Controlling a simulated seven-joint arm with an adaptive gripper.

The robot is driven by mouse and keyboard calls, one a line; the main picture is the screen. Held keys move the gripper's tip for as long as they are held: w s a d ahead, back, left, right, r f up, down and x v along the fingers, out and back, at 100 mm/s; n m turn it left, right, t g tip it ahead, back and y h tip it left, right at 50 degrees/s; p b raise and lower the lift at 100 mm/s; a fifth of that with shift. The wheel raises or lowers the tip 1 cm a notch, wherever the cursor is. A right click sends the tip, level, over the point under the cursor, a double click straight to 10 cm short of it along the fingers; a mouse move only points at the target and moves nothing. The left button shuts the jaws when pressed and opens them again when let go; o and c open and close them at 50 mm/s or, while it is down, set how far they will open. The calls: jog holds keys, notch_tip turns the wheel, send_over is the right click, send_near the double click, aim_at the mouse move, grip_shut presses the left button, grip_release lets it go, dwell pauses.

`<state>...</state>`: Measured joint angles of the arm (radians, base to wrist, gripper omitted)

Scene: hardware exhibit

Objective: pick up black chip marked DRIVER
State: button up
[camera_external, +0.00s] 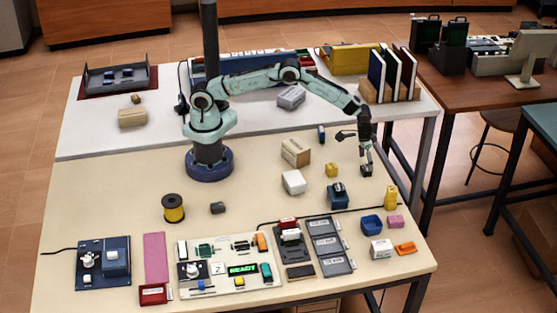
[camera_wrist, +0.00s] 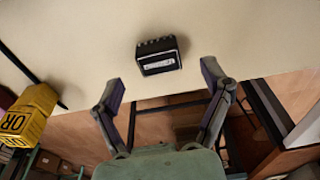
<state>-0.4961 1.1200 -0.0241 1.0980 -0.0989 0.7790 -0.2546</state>
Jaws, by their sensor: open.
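A small black chip (camera_wrist: 160,55) with a pale label and a row of pins lies on the cream table in the wrist view. The label text is too small to read. My gripper (camera_wrist: 162,84) is open and empty, with its two fingers spread on either side, just short of the chip in the picture. In the external view my gripper (camera_external: 366,155) points down over the table's right edge. A dark block (camera_external: 366,171), likely the same chip, shows right at its fingertips. The exact height gap cannot be told.
A yellow block (camera_wrist: 28,115) with black letters, "OR" visible, stands at left in the wrist view; a yellow piece (camera_external: 391,199) is near the right edge. A small yellow cube (camera_external: 331,170) and a dark blue block (camera_external: 338,199) lie nearby. The table edge is close.

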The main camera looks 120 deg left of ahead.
jog(key=shift+w+a+f, duration=0.1)
jog(key=shift+a+f, duration=0.05)
jog(key=shift+f, duration=1.1)
jog(key=c, duration=1.1)
jog(key=shift+c, duration=0.2)
jog(key=shift+r, duration=0.15)
